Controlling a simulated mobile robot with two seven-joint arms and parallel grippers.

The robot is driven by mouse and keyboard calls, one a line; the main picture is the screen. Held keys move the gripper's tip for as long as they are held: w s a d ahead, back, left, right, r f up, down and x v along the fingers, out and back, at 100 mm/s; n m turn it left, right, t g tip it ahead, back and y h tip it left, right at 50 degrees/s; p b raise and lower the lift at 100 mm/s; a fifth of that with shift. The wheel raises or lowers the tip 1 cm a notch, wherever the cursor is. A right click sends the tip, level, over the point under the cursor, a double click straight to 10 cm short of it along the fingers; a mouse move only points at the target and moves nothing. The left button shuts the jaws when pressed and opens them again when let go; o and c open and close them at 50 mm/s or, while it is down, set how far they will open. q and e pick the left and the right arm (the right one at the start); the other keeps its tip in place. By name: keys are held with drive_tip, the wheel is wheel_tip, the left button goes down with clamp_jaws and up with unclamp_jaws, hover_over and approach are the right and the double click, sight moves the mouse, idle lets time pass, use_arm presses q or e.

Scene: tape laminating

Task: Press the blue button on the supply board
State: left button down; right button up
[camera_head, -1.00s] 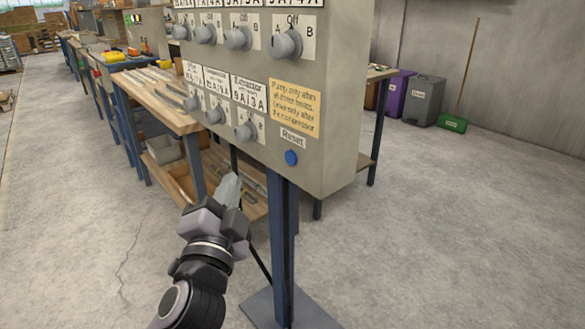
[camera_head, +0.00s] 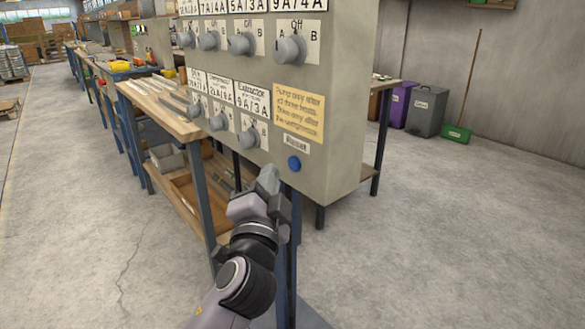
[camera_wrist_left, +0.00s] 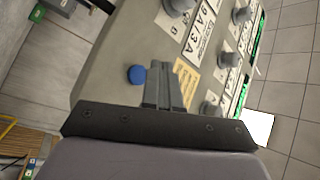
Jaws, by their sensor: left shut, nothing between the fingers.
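The blue button (camera_head: 294,163) sits low on the right part of the grey supply board (camera_head: 345,120), below a "Reset" label (camera_head: 296,143). It also shows in the left wrist view (camera_wrist_left: 137,74), just left of the fingertips. My left gripper (camera_head: 267,178) is shut and empty, just below and left of the button in the head view. The fingers also show in the left wrist view (camera_wrist_left: 164,75), pointing at the board face. They look apart from the button; whether they touch the board I cannot tell. My right gripper is not in view.
Rotary knobs (camera_head: 290,48) with printed labels fill the board, with a yellow note (camera_head: 298,102) above the button. A blue post (camera_head: 288,260) holds the board. A wooden workbench (camera_head: 160,105) stands behind at left. Bins (camera_head: 425,110) stand at the back right. The floor at right is clear.

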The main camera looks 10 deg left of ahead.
use_arm(q)
drive_tip(key=shift+w+d, duration=0.5)
drive_tip(key=shift+w, duration=0.15)
idle(0.8)
drive_tip(key=shift+d, duration=0.1)
idle(0.8)
drive_tip(key=shift+w+d+b, duration=0.15)
drive_tip(key=shift+w+b, duration=0.15)
drive_tip(key=shift+w+d, duration=0.3)
drive_tip(key=shift+w, duration=0.05)
idle(0.7)
drive_tip(key=shift+s+a, duration=0.1)
drive_tip(key=shift+s, duration=0.05)
drive_tip(key=shift+s+a, duration=0.4)
drive_tip(key=shift+s, duration=0.15)
